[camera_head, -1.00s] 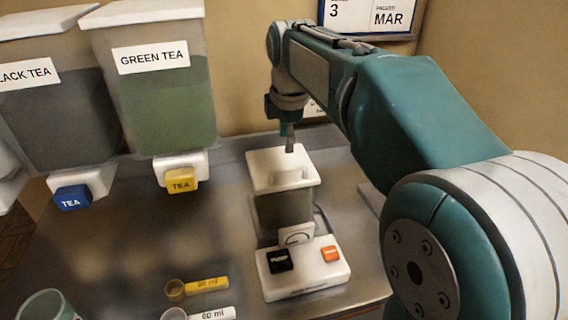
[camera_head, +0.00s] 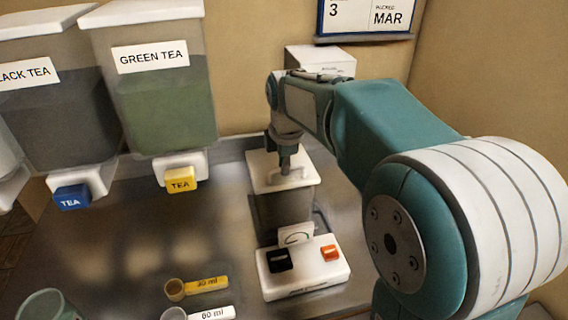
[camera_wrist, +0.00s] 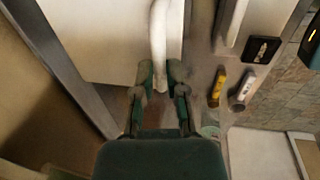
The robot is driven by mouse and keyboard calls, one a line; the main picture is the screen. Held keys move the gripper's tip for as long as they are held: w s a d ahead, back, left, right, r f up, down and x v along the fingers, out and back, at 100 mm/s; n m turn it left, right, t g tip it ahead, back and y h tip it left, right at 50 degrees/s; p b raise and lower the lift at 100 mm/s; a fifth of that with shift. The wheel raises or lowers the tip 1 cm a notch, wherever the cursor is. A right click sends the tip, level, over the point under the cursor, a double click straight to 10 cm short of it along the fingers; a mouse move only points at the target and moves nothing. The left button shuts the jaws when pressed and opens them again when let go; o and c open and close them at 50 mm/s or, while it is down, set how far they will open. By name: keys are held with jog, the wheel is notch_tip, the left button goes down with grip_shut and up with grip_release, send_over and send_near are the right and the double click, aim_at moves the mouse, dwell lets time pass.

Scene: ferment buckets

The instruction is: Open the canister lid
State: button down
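The canister (camera_head: 283,210) stands on the counter behind a white base with buttons. Its white lid (camera_head: 262,178) lies flat on top and has a raised white handle (camera_head: 290,177). My gripper (camera_head: 284,166) points down at the handle. In the wrist view, my gripper (camera_wrist: 160,75) has its two fingers apart, one on each side of the near end of the handle (camera_wrist: 158,40). I cannot tell whether either finger touches it. The lid also fills the upper left of the wrist view (camera_wrist: 95,40).
The white base (camera_head: 303,272) has a black and an orange button. Green tea (camera_head: 160,95) and black tea (camera_head: 55,120) dispensers hang at left. Yellow (camera_head: 200,286) and white (camera_head: 205,313) measuring scoops lie in front. A white box (camera_head: 318,62) stands behind my arm.

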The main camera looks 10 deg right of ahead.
jog(key=shift+r, duration=0.1)
jog(key=shift+w+r, duration=0.45)
jog(key=shift+r, duration=0.3)
jog(key=w+r, duration=0.3)
jog(key=w, duration=0.5)
jog(key=w+r, duration=0.4)
jog(key=w, duration=0.5)
jog(key=shift+a+r, duration=0.1)
jog(key=shift+r, duration=0.05)
jog(key=c, duration=0.7)
grip_release()
jog(key=shift+r, duration=0.1)
